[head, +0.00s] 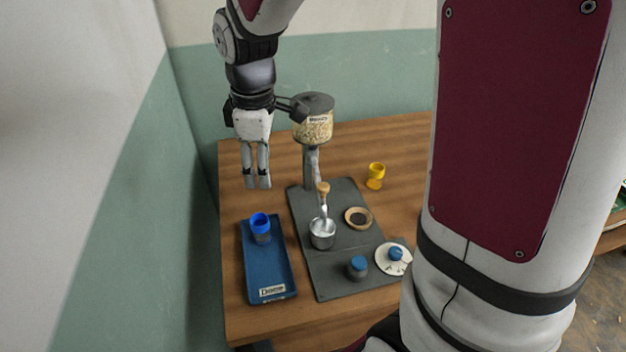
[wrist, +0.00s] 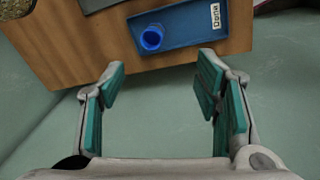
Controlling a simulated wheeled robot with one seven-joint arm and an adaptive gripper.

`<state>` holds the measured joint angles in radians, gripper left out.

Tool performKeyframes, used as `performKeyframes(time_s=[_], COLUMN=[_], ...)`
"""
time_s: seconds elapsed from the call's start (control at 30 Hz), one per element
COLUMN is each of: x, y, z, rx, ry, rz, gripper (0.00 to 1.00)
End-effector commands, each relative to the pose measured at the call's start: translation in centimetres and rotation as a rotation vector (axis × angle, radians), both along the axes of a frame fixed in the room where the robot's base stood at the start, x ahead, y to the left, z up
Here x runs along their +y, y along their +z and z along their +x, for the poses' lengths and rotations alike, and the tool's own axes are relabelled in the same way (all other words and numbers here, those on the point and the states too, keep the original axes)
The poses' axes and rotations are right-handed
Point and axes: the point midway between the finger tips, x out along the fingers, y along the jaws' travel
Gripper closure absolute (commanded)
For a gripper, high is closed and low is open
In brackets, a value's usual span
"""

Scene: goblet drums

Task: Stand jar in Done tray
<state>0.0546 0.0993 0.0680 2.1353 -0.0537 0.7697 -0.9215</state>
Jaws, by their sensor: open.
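The jar (head: 260,228) is a small vessel with a bright blue upper part. It stands upright at the far end of the blue Done tray (head: 272,276). In the wrist view the blue jar (wrist: 152,38) stands in the tray (wrist: 193,24), near its left end, with the Done label at the right. My gripper (head: 257,186) hangs above the table's far left edge, behind the tray and apart from the jar. In the wrist view its fingers (wrist: 163,88) are spread wide with nothing between them.
A dark grey mat (head: 335,278) right of the tray holds a metal pot (head: 322,234), a blue-topped knob piece (head: 358,268), a white dial (head: 393,259) and a wooden ring (head: 358,217). A dispenser (head: 314,125) stands behind. A yellow goblet (head: 376,176) stands at right.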

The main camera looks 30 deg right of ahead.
Motion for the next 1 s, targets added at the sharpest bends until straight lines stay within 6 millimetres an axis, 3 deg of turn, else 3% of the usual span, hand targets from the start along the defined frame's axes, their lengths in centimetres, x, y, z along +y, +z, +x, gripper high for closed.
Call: performKeyframes(time_s=[0.1,0.3,0.6,0.8,1.0], x=[0.0,-0.1,0.0,0.1,0.1], y=[3.7,7.7,9.8,9.8,9.7], z=[-3.5,-9.6,-17.6,-19.6,-19.8], rx=[-0.067,-0.164,-0.271,-0.293,-0.293], ry=[-0.167,-0.452,-0.814,-0.917,-0.929], rz=[0.024,0.094,0.240,0.291,0.296], gripper=[0.42,0.42,0.42,0.42,0.42])
